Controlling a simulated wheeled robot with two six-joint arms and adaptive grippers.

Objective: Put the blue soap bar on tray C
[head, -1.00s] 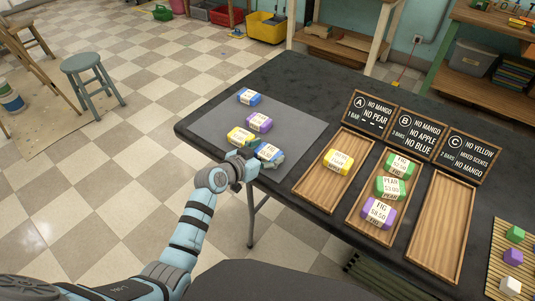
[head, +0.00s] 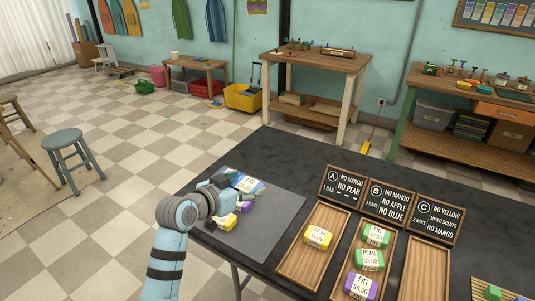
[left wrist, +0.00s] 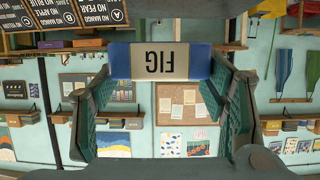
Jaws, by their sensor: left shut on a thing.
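My left gripper (head: 228,187) is shut on a blue soap bar (head: 247,184) with a white label, held above the grey mat (head: 275,212). In the left wrist view the blue bar (left wrist: 200,62) sits between both fingers, and its label reads FIG upside down. Tray C (head: 428,270) is a wooden tray at the right, apart from the gripper; the part of it in view is empty. Its board (head: 435,217) reads no yellow, mixed scents, no mango. A second blue bar is not clearly visible now; the gripper covers part of the mat. My right gripper is not in view.
A yellow bar (head: 228,222) and a purple bar (head: 246,207) lie on the mat below the gripper. Tray A (head: 306,255) holds a yellow bar; tray B (head: 353,244) holds two green bars and a purple one. Upright boards stand behind the trays.

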